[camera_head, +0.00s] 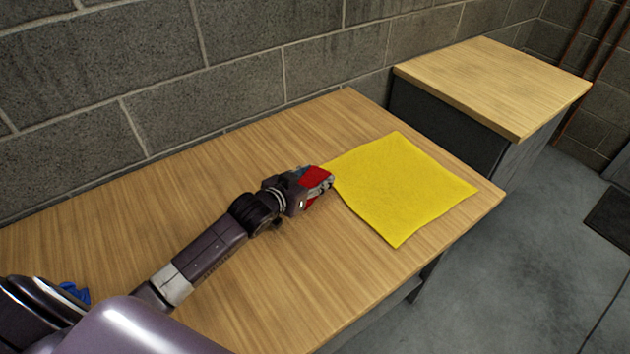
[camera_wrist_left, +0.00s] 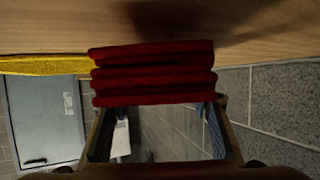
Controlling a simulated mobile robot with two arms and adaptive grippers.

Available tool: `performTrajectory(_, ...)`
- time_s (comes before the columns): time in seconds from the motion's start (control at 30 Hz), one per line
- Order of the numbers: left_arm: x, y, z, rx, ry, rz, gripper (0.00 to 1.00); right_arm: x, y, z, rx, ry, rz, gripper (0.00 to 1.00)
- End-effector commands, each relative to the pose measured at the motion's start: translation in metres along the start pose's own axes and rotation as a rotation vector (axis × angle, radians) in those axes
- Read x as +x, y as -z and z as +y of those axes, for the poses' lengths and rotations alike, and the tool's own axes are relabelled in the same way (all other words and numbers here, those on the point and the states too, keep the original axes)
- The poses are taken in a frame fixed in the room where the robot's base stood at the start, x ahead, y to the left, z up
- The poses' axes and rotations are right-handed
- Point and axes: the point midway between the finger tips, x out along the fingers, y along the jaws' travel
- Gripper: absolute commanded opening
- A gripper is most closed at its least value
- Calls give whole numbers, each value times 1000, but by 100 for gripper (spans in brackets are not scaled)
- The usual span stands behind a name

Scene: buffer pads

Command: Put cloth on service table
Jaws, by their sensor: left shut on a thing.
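My left gripper (camera_head: 318,187) is shut on a red folded thing (camera_head: 314,175) that looks like a folded cloth. In the left wrist view the red folded thing (camera_wrist_left: 152,75) shows as several stacked layers across the fingers. It is close to the wooden table top (camera_head: 180,205); I cannot tell whether it touches it. A flat yellow sheet (camera_head: 400,187) lies on the right part of this table, just right of the gripper. The yellow sheet also shows in the left wrist view (camera_wrist_left: 45,65). My right gripper is not in view.
A second wooden-topped table (camera_head: 495,82) with dark sides stands at the back right, beyond a narrow gap. A grey block wall (camera_head: 170,70) runs behind both. A small blue thing (camera_head: 75,291) shows at bottom left, partly hidden by my arm. The second table's top is clear.

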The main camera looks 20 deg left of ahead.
Motion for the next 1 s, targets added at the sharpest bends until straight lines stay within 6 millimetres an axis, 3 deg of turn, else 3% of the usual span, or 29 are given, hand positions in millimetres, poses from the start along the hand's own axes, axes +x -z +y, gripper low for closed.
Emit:
performTrajectory(0.1,5,-13,0,0,0,1,23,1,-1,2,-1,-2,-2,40)
performTrajectory(0.53,8,-21,0,0,0,-4,23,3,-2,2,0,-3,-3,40)
performTrajectory(0.57,8,-21,0,0,0,-4,50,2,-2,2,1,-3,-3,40)
performTrajectory(0.7,8,-21,0,0,0,-5,64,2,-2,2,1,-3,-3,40)
performTrajectory(1.0,7,-19,1,0,-1,-4,64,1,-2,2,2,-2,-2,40)
